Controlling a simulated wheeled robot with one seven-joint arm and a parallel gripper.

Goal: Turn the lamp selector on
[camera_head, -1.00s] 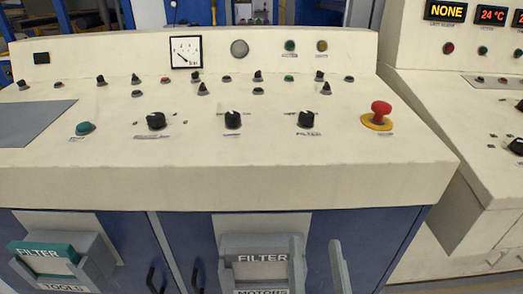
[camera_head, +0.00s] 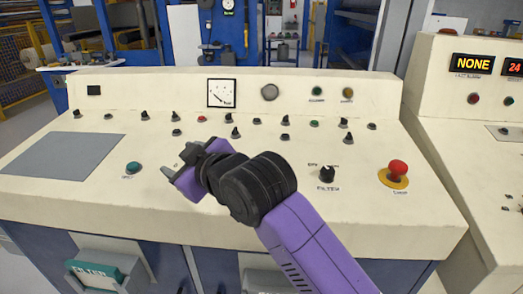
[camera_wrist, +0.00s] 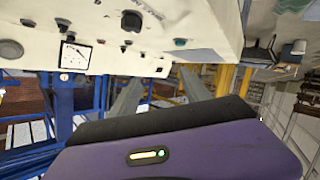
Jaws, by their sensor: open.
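The cream control panel (camera_head: 330,220) carries several small black switches and larger black knobs. No label reading "lamp" is legible, so I cannot tell which control is the lamp selector. The right large knob (camera_head: 327,173) is marked FILTER. My gripper (camera_head: 178,160) is open and empty over the panel's left middle, right of the teal button (camera_head: 133,168). My arm hides the other two large knobs in the head view. In the wrist view, one black knob (camera_wrist: 131,21) shows beside a label, near the teal button (camera_wrist: 180,42), beyond the spread fingers (camera_wrist: 160,78).
A red mushroom button (camera_head: 398,168) on a yellow base stands at the panel's right. A dial gauge (camera_head: 221,93) is on the upright back strip. A second console (camera_head: 480,140) stands to the right. A bare grey plate (camera_head: 60,155) lies at the left.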

